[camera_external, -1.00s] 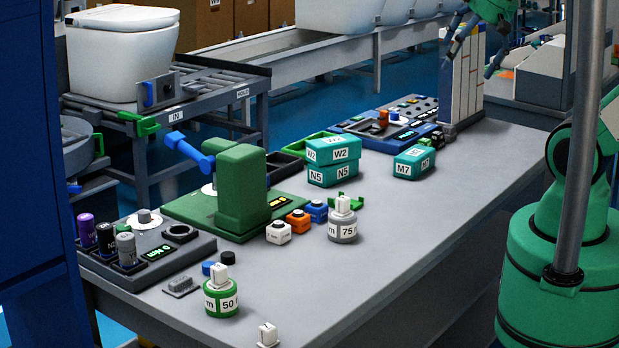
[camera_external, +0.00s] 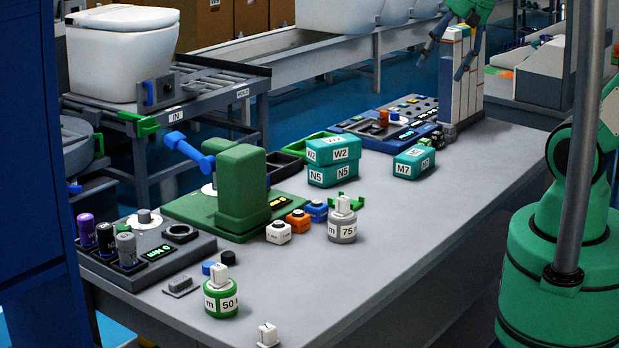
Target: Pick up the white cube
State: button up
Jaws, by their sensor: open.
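A white cube (camera_external: 278,232) with dark marks on its side sits on the grey workbench, in front of the green press and left of an orange cube (camera_external: 298,221) and a blue cube (camera_external: 317,211). My gripper (camera_external: 448,52) is at the top right, high above the far end of the bench and well apart from the white cube. Its dark fingers are spread and hold nothing that I can see; its upper part is cut off by the picture edge. A second, smaller white block (camera_external: 267,335) stands at the front edge, partly cut off.
The green press (camera_external: 243,190) with a blue handle stands behind the cubes. The m 75 container (camera_external: 342,222) and m 50 container (camera_external: 221,297) stand nearby. Teal boxes (camera_external: 333,173) and a tall white-blue block (camera_external: 461,80) stand farther back. The right side of the bench (camera_external: 440,210) is clear.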

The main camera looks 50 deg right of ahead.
jog(key=w+a+f+m+y, duration=0.1)
jog(key=w+a+f+m, duration=0.1)
jog(key=w+f+m, duration=0.35)
jog(key=w+a+f+m+g, duration=0.1)
jog(key=w+a+f+m, duration=0.15)
jog(key=w, duration=0.55)
jog(key=w+a+f+m+y, duration=0.1)
jog(key=w+f+m, duration=0.35)
jog(key=w, duration=0.25)
jog(key=w+f+m, duration=0.6)
jog(key=f, duration=0.4)
jog(key=w+a+f+m+g, duration=0.1)
jog(key=w+f+m, duration=0.4)
jog(key=f, duration=0.4)
jog(key=shift+w+a+f+m, duration=0.3)
jog(key=shift+w+f+m, duration=0.05)
jog(key=shift+f+m, duration=0.1)
jog(key=b, duration=0.2)
send_over(280, 222)
jog(key=s+d, duration=0.2)
jog(key=f, duration=0.7)
jog(key=shift+w+a+f, duration=0.1)
jog(key=shift+w+a, duration=0.1)
jog(key=shift+a, duration=0.05)
jog(key=shift+w+a+f, duration=0.1)
jog(key=shift+w+f, duration=0.1)
jog(key=shift+f, duration=0.1)
